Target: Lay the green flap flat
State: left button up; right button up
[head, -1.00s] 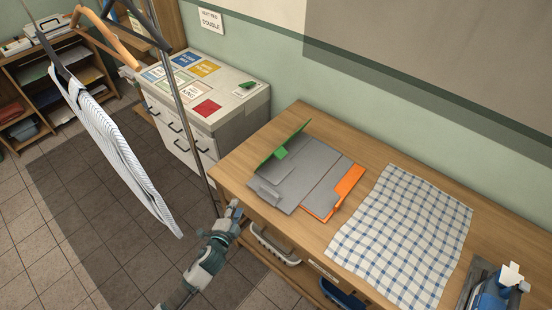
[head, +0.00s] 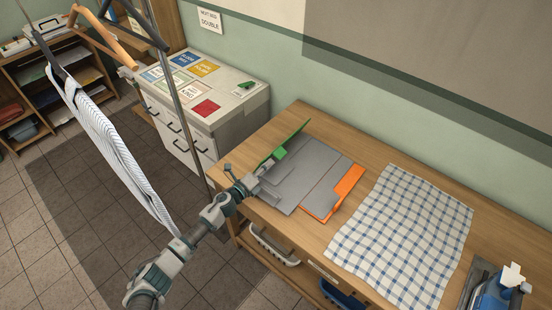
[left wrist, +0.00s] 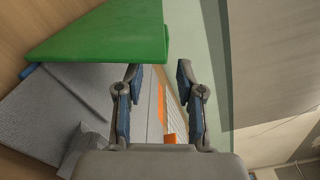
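In the left wrist view the green flap (left wrist: 110,35) fills the upper left, close to the left finger's tip. My left gripper (head: 250,174) is at the left edge of the board, just left of the green flap. In the left wrist view my left gripper (left wrist: 158,73) is open, with nothing between its fingers. Whether a finger touches the flap I cannot tell. My right gripper is not in view.
The board lies on a wooden table (head: 238,164) and has an orange flap (head: 347,184) on its right. A checked cloth (head: 402,235) lies further right, with a blue iron (head: 492,291) beyond. A drawer cabinet (head: 230,125) and a hanging striped garment (head: 112,142) stand left.

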aim_at(278, 157)
pick_arm(q)
jog(key=x, duration=0.2)
jog(key=b+x, duration=0.1)
jog(key=x, duration=0.2)
jog(key=shift+s+d, duration=0.1)
jog(key=shift+d, duration=0.3)
jog(key=shift+w+d, duration=0.3)
jog(key=shift+w, duration=0.15)
jog(key=shift+a, duration=0.4)
jog(key=c, duration=0.7)
jog(key=shift+s, duration=0.1)
grip_shut()
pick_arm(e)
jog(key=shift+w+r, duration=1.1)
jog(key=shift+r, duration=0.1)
pick_arm(q)
jog(key=shift+d, duration=0.25)
